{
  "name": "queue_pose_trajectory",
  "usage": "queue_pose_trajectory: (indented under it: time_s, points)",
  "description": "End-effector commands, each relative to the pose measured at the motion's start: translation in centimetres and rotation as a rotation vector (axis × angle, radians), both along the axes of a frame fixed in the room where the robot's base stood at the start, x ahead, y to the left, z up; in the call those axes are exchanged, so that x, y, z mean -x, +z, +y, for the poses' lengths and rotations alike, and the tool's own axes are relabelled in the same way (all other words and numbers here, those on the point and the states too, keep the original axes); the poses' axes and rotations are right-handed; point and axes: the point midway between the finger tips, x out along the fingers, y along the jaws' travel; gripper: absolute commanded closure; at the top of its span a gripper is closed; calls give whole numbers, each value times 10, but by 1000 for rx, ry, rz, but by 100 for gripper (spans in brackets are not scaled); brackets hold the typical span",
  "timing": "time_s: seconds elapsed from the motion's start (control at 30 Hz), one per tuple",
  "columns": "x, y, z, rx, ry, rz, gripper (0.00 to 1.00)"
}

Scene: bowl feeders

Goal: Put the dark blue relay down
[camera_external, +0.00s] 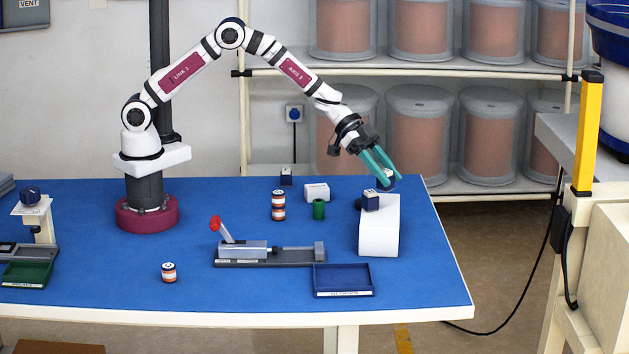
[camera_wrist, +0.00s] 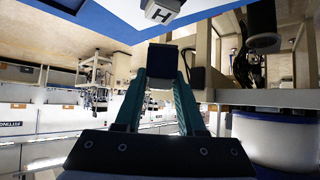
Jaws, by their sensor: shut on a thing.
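My gripper (camera_external: 388,174) has teal fingers and is shut on a dark blue relay (camera_external: 386,184) near the table's back right corner. In the wrist view the relay (camera_wrist: 163,61) shows as a dark block between the fingertips. A second dark blue relay with a pale top (camera_external: 371,201) sits on the white block (camera_external: 379,232), just below and in front of my gripper. A third dark blue relay (camera_external: 286,177) stands at the back of the table. The gap between the held relay and the table cannot be told.
A small white box (camera_external: 317,192), a green cylinder (camera_external: 319,209) and a striped cylinder (camera_external: 278,205) stand mid-table. A clamp fixture with a red knob (camera_external: 268,251) and an empty blue tray (camera_external: 343,281) lie in front. Blue tabletop (camera_external: 425,270) is clear at right.

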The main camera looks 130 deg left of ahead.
Motion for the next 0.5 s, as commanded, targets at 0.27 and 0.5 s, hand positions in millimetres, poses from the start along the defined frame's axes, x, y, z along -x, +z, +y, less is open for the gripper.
queue_pose_trajectory:
  time_s: [0.27, 0.5]
  points:
    - [2, -39, 29, 4, -1, 3, 100]
    - [2, -58, 29, 0, -1, 0, 100]
